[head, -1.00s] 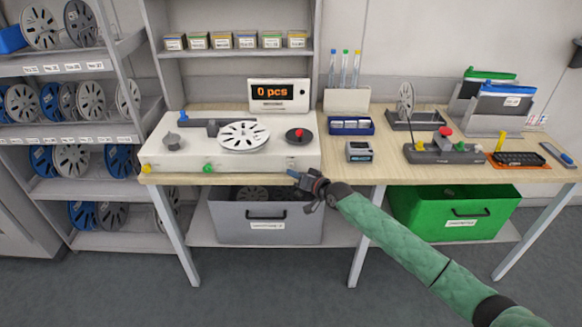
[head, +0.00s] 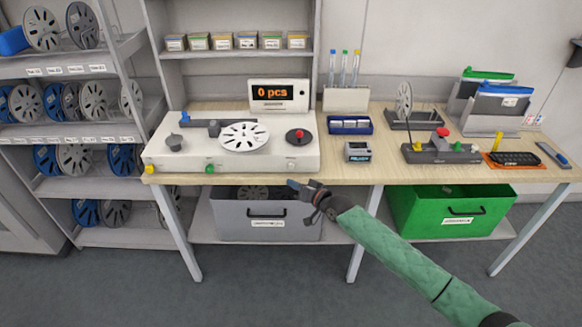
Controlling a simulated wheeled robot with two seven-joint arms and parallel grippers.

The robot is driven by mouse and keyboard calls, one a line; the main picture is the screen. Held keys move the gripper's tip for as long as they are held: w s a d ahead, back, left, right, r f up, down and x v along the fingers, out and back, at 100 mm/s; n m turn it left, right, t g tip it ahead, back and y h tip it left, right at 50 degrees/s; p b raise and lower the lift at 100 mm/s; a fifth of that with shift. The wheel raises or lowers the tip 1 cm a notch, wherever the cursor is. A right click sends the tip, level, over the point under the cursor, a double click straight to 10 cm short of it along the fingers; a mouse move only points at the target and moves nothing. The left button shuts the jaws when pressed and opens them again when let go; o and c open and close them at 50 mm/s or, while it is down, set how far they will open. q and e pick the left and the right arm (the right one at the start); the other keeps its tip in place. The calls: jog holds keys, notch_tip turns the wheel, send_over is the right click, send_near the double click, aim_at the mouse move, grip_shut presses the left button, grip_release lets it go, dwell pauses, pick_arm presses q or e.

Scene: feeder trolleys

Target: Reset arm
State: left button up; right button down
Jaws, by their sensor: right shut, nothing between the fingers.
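My right gripper (head: 298,187) is in front of the table's front edge, over the grey bin. It points left and is shut, with nothing seen between its fingers. My right arm (head: 395,245), in a green sleeve, reaches in from the lower right corner. My left gripper and left arm are not in view.
The wooden table (head: 330,177) carries a white counting machine (head: 230,160) reading "0 pcs", a small device (head: 358,152) and a blue tray (head: 351,125). Below stand a grey bin (head: 265,220) and a green bin (head: 450,210). A reel rack (head: 90,130) is at left. Floor in front is clear.

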dwell(0.5)
jog(key=s+d+f+g+h, duration=0.1)
jog(key=s+d+f+h, duration=0.15)
jog(key=s+f, duration=0.7)
jog(key=s+d+f+g+h+b, duration=0.1)
jog(key=s+d+f+h, duration=0.2)
jog(key=f, duration=1.1)
jog(key=s+d+f+g+h, duration=0.1)
jog(key=s+d+f+g, duration=0.15)
jog(key=s+f, duration=0.7)
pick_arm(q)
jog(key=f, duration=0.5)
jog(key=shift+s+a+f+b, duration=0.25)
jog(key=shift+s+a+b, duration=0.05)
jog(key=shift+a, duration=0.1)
pick_arm(e)
jog(key=s+d+f+g+h, duration=0.1)
jog(key=s+d+f, duration=0.2)
jog(key=s+f, duration=0.5)
jog(key=s+d+f+g+h, duration=0.2)
jog(key=s+d+f, duration=0.2)
jog(key=s+f, duration=0.4)
jog(key=s+d+f+g+h, duration=0.1)
jog(key=s+f, duration=0.6)
jog(key=s, duration=0.9)
jog(key=shift+s+d+f+n+g+h, duration=0.3)
jog(key=shift+d+g, duration=0.35)
jog(key=shift+d, duration=0.55)
